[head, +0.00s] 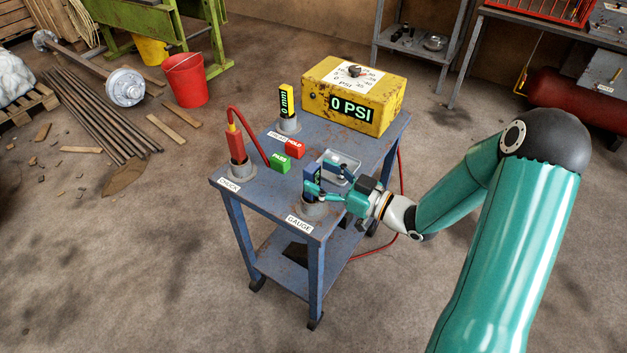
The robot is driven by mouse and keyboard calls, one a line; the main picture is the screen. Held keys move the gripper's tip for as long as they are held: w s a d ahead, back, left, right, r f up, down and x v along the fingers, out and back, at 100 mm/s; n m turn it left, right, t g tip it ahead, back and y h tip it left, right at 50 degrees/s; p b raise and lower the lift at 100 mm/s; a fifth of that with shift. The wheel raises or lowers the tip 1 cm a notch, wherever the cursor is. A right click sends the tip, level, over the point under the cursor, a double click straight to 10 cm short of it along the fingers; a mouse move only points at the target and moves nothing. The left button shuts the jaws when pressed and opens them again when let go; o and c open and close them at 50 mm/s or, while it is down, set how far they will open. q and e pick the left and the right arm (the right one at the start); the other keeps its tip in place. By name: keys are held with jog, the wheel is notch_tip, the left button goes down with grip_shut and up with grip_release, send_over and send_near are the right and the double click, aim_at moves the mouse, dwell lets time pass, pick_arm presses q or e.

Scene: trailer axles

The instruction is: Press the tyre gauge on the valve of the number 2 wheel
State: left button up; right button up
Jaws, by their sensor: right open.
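The tyre gauge (313,176) looks like a dark blue upright block in a grey round holder by the "GAUGE" label (299,224) on the cart's near corner. My right gripper (321,182) is open at the gauge, with a teal finger across its front. The fingers partly cover the gauge, and I cannot tell whether they touch it. My left gripper is not in view. I see no wheel marked number 2 and no valve.
The blue cart (262,205) also carries a red chuck (235,143) with its hose, a yellow "0 PSI" box (352,98), a "0 mm" gauge (287,99), a metal tray (346,160), and green and red blocks. An axle (85,65) lies behind left. The near floor is clear.

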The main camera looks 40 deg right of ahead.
jog(key=shift+x, duration=1.5)
jog(key=shift+s+r, duration=0.1)
grip_shut()
